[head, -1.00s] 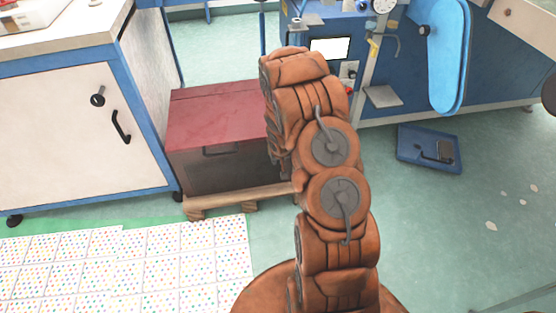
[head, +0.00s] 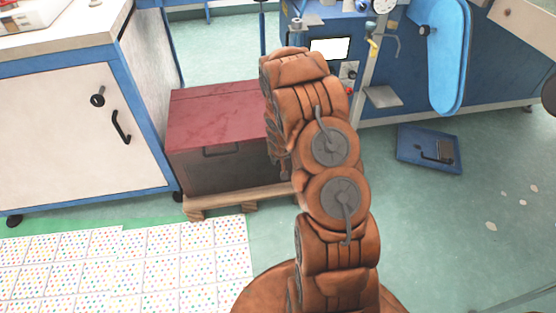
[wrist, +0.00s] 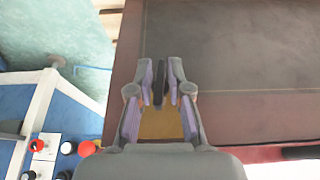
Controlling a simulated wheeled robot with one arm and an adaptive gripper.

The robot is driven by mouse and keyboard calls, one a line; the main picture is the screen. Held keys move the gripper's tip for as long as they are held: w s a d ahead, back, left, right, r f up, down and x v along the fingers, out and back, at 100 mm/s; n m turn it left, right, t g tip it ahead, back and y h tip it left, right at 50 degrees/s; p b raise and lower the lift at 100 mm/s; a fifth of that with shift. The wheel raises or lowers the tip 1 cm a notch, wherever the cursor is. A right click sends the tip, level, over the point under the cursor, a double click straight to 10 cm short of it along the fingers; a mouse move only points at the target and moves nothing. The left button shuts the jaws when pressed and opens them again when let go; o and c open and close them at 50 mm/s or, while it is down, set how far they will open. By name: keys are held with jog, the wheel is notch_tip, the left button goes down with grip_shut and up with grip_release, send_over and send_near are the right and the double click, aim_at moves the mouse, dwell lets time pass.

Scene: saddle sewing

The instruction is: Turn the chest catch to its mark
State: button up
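The chest (head: 215,125) has a red lid and dark sides and stands beyond my arm in the head view. In the wrist view the chest (wrist: 240,60) fills the right and upper part. A thin dark upright piece, which looks like the catch (wrist: 158,84), stands in front of a yellowish plate (wrist: 160,124). My gripper (wrist: 160,85) has its fingers on both sides of this piece, with narrow gaps showing, so it appears open around it. The head view hides the catch and fingertips behind my arm. I cannot make out the mark.
The chest rests on a wooden pallet (head: 240,200). A white and blue cabinet (head: 75,130) stands close on its left. A blue machine (head: 335,50) is behind and right, with red and black knobs. A blue tray (head: 415,160) lies on the floor at right.

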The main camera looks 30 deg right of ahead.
jog(key=o, duration=0.5)
jog(key=shift+c, duration=0.2)
jog(key=shift+r, duration=0.1)
jog(key=v, duration=1.1)
jog(key=shift+s+r, duration=0.2)
jog(key=shift+r, duration=0.15)
jog(key=shift+a, duration=0.1)
